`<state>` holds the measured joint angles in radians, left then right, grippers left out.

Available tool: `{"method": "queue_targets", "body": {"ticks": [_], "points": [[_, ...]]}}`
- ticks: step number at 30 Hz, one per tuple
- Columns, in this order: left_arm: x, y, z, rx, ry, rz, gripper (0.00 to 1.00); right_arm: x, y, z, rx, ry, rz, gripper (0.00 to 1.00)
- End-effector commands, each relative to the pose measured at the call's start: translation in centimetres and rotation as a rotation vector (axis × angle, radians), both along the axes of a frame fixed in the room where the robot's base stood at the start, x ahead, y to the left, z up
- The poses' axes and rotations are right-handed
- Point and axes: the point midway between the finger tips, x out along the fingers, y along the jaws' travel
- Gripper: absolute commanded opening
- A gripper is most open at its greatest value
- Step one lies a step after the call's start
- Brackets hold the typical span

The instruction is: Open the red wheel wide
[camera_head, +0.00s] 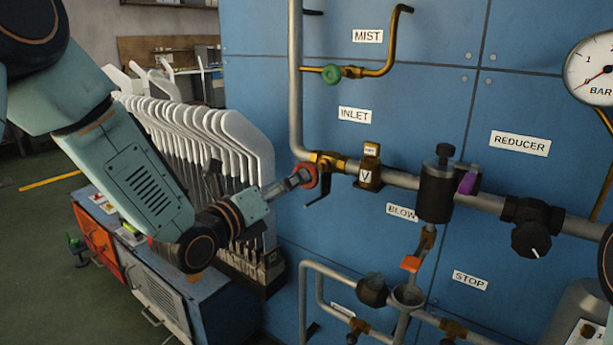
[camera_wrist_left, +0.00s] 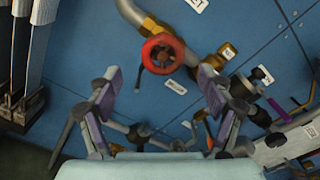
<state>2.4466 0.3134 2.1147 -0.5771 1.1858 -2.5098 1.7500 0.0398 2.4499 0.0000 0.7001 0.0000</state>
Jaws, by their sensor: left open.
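The red wheel (camera_head: 311,173) sits on the brass valve (camera_head: 330,161) at the bend of the silver pipe, below the INLET label (camera_head: 355,115). In the left wrist view the wheel (camera_wrist_left: 164,54) faces the camera, above the middle of the picture. My left gripper (camera_head: 297,179) points at the wheel from the left in the head view and partly covers it. In the left wrist view my left gripper (camera_wrist_left: 160,88) has its fingers wide apart with nothing between their tips. The wheel appears beyond the tips; contact cannot be told. My right gripper is out of view.
A black lever (camera_head: 318,190) hangs beside the wheel. A brass fitting marked V (camera_head: 369,176) and a black regulator (camera_head: 437,192) follow along the pipe. White sock boards (camera_head: 240,140) stand close behind my left arm. A pressure gauge (camera_head: 590,68) is at upper right.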

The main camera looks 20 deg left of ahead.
Motion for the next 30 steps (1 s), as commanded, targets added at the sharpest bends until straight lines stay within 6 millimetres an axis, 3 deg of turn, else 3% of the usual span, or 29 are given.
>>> {"method": "queue_targets", "body": {"ticks": [13, 25, 30], "points": [[5.8, -2.1, -0.1, -0.001, 0.001, -0.006, 0.80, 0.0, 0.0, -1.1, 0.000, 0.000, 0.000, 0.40], [6.6, -2.4, 0.0, -0.003, 0.002, -0.006, 0.80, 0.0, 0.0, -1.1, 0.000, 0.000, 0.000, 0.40], [6.6, -2.4, 0.0, -0.003, 0.002, -0.006, 0.67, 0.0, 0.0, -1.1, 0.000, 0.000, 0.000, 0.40]]}}
